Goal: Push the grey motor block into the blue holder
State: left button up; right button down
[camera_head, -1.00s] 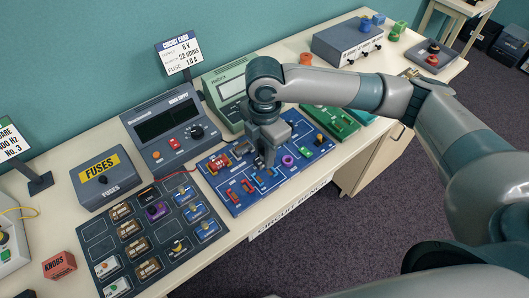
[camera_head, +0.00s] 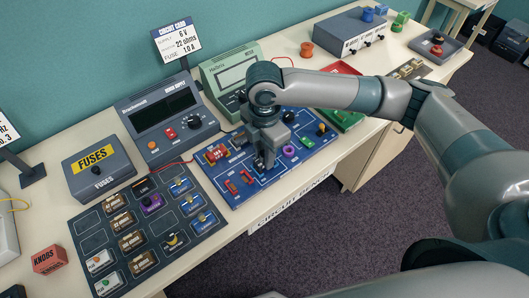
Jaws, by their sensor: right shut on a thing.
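The blue circuit board (camera_head: 237,200) lies on the bench in the middle of the view, with several coloured parts on it. My right gripper (camera_head: 262,163) comes down over the middle of this board. It is shut on a small grey piece, apparently the grey motor block, mostly hidden by the fingers. The blue holder cannot be made out apart from the blue board; the gripper covers that spot. I cannot tell whether the block touches the holder. My left gripper is not in view.
A dark parts panel (camera_head: 118,205) with several modules lies left of the board. A dark power supply (camera_head: 165,120) and a green-grey meter (camera_head: 228,70) stand behind. A fuse box (camera_head: 98,172) stands at left. Red (camera_head: 217,153) and purple (camera_head: 289,151) parts sit close to the gripper.

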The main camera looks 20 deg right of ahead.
jog(key=p, duration=0.3)
dwell(3.6)
jog(key=shift+f, duration=0.7)
dwell(1.3)
jog(key=c, duration=0.9)
grip_release()
jog(key=shift+c, duration=0.2)
jog(key=shift+r, duration=0.15)
jog(key=shift+r+p, duration=3.9)
jog(key=shift+p, duration=0.45)
